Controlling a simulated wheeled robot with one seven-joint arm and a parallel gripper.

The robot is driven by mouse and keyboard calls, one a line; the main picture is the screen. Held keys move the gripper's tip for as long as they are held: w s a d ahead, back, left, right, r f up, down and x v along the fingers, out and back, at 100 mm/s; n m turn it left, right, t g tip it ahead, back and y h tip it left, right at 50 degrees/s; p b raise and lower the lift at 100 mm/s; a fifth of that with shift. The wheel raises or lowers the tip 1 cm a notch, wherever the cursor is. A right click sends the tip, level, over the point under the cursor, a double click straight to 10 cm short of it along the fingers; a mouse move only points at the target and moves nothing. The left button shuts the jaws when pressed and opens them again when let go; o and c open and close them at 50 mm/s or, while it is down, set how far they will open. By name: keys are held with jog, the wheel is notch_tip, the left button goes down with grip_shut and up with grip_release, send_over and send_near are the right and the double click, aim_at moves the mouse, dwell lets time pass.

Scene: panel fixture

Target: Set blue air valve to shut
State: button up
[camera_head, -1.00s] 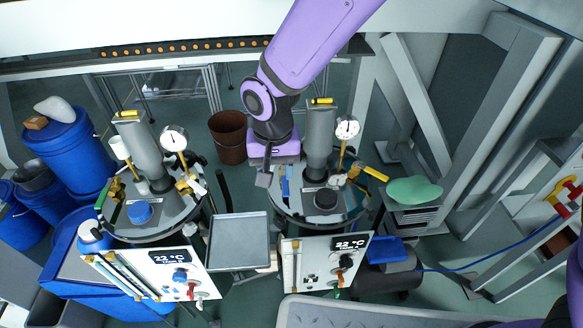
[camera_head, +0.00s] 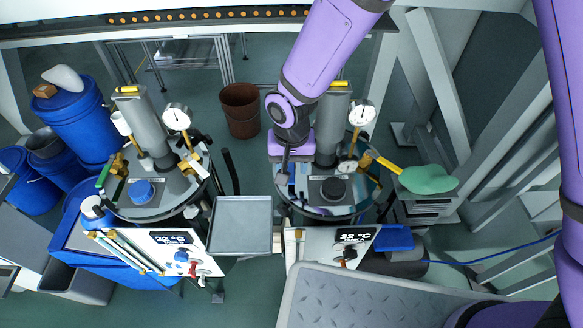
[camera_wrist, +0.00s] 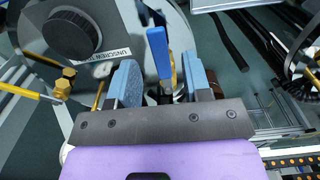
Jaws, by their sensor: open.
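The blue air valve handle (camera_wrist: 158,52) stands upright in the wrist view, between the two blue-padded fingers of my gripper (camera_wrist: 160,78). The gripper is open, with a visible gap on each side of the handle. In the head view my gripper (camera_head: 287,172) points down at the left side of the right-hand tank's round lid (camera_head: 345,211). The handle is hard to pick out from the fingers there.
A black round knob (camera_wrist: 72,35) and brass fittings (camera_wrist: 64,84) lie left of the fingers in the wrist view. A grey cylinder (camera_head: 333,120) and a gauge (camera_head: 361,112) rise from the lid. An empty tray (camera_head: 240,225) stands between the tanks.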

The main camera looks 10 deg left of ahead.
jog(key=shift+f, duration=1)
grip_shut()
